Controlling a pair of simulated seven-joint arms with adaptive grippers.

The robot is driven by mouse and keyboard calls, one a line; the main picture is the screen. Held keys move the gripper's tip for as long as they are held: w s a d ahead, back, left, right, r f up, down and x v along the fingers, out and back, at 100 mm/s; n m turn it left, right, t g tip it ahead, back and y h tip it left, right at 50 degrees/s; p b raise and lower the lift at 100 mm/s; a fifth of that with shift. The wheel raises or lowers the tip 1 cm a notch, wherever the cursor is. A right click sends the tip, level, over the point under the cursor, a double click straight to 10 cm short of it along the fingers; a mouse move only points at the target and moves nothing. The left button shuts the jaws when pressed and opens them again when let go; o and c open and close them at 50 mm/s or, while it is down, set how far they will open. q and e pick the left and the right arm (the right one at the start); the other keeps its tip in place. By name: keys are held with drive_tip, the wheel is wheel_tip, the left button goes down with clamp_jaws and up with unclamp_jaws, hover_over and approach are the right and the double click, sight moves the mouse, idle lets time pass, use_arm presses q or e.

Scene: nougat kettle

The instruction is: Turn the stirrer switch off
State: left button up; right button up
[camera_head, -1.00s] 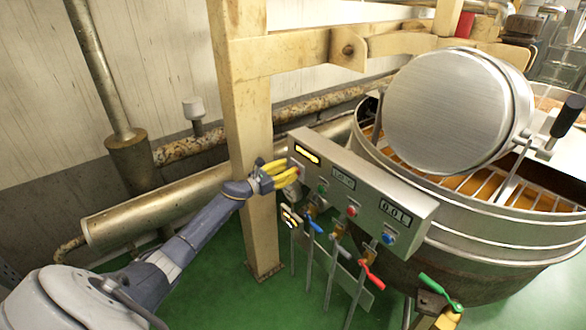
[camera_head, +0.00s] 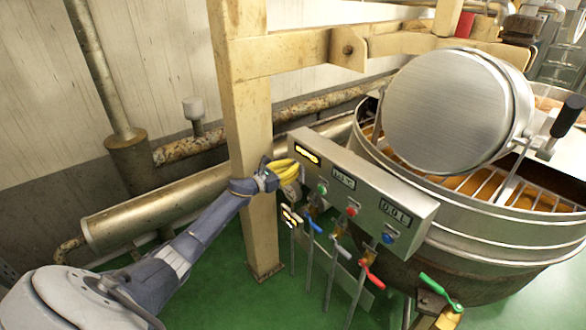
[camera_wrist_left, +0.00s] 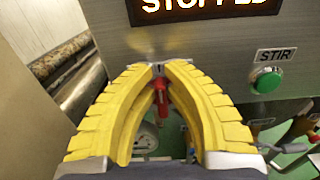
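The grey control panel (camera_head: 318,172) stands by the kettle, with a lit display (camera_wrist_left: 205,6) reading "STOPPED" at its left end. A red switch (camera_wrist_left: 162,97) below the display shows between the yellow fingers of my left gripper (camera_wrist_left: 160,70). The fingers are drawn together at their tips around it, against the panel's lower edge. In the head view the left gripper (camera_head: 296,178) hides the switch. A green button (camera_wrist_left: 267,80) under a "STIR" label is to the right of the fingers, untouched. My right gripper is out of view.
A cream post (camera_head: 246,130) stands close behind my left wrist. Several valve levers, one blue (camera_head: 314,226) and one red (camera_head: 371,275), rise below the panel. The kettle (camera_head: 490,235) with its raised round lid (camera_head: 450,110) fills the right side.

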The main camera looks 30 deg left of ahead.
use_arm(q)
drive_tip(key=shift+a+n, duration=0.1)
drive_tip(key=shift+n, duration=0.2)
clamp_jaws()
drive_tip(key=shift+w+a+f+n, duration=0.15)
drive_tip(key=shift+a+f+n, duration=0.25)
drive_tip(key=shift+n, duration=2.45)
drive_tip(key=shift+w+a+f+n, duration=0.15)
drive_tip(key=shift+a+f+n, duration=0.2)
drive_tip(key=shift+n, duration=2.55)
drive_tip(key=shift+w+a+f+n, duration=0.15)
drive_tip(key=shift+a+f+n, duration=0.25)
drive_tip(key=shift+n, duration=2.45)
drive_tip(key=o, duration=0.7)
unclamp_jaws()
drive_tip(key=shift+d+f, duration=0.1)
drive_tip(key=shift+s, duration=0.15)
